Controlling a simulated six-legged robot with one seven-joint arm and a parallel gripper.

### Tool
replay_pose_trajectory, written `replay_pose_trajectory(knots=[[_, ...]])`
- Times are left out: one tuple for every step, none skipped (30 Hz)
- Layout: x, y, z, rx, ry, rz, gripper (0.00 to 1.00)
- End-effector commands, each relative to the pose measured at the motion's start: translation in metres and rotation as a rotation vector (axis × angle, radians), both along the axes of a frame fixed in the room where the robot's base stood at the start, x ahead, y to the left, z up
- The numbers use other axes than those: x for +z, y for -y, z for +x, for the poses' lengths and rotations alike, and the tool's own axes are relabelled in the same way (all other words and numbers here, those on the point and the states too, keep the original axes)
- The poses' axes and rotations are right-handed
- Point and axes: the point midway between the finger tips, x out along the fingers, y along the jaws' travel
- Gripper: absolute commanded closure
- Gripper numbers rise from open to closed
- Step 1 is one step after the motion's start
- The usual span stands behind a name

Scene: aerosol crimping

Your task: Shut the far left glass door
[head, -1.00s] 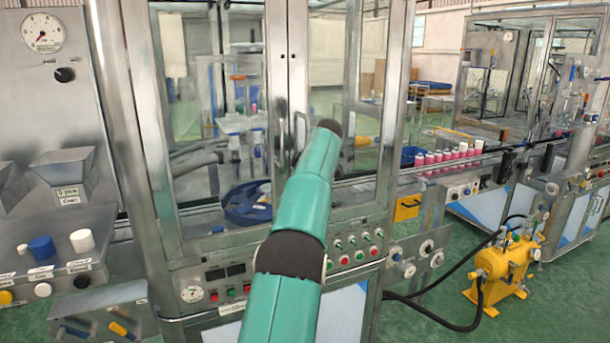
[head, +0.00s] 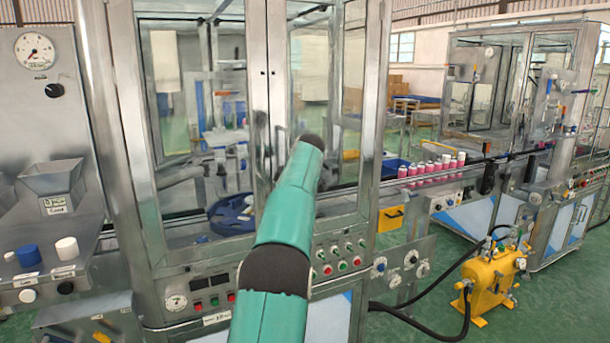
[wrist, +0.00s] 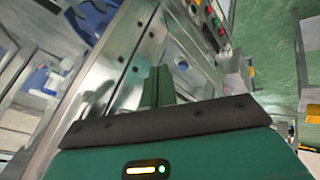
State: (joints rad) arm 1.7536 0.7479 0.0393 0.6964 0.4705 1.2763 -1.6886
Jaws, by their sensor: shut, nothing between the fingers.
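The near steel cabinet has a left glass door (head: 198,120) and a right glass door (head: 310,85), with upright steel frames meeting near the middle. Both look about flush there, but my arm covers part of the seam and handles. A farther glass-walled cabinet (head: 490,85) stands at the right; I cannot tell how its panes stand. In the head view my arm reaches toward the near doors and hides my gripper. In the wrist view my gripper (wrist: 158,78) is shut and empty, its green fingers close to a steel frame (wrist: 130,70); contact cannot be told.
A control panel with buttons (head: 345,262) lies below the doors. A yellow pump (head: 492,280) with black hoses (head: 420,325) stands on the green floor at right. Pink cans (head: 430,168) line the conveyor. A steel hopper (head: 52,178) is at left. Some floor is clear at lower right.

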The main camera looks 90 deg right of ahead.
Motion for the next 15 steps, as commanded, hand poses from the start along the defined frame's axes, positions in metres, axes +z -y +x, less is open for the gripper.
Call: replay_pose_trajectory(knots=[[-0.001, 0.0, 0.002, 0.0, 0.0, 0.001, 1.0], [0.0, 0.0, 0.003, 0.001, 0.0, 0.001, 1.0], [-0.001, 0.001, 0.005, 0.001, 0.0, 0.001, 1.0], [0.006, -0.001, 0.0, -0.001, -0.001, -0.003, 1.0], [0.01, -0.002, -0.003, -0.002, -0.001, -0.003, 1.0], [0.016, -0.004, -0.007, -0.002, -0.001, -0.003, 1.0], [0.02, -0.005, -0.009, -0.002, -0.001, -0.003, 1.0], [0.024, -0.006, -0.011, -0.001, -0.001, -0.003, 1.0], [0.03, -0.008, -0.014, 0.0, 0.0, -0.003, 1.0], [0.034, -0.009, -0.017, 0.0, 0.0, -0.003, 1.0], [0.04, -0.011, -0.02, -0.001, -0.001, -0.004, 1.0], [0.045, -0.012, -0.024, -0.002, -0.001, -0.003, 1.0], [0.048, -0.014, -0.027, -0.001, -0.001, -0.002, 1.0], [0.052, -0.015, -0.03, -0.002, -0.001, -0.003, 1.0], [0.058, -0.017, -0.033, -0.001, -0.001, -0.003, 1.0]])
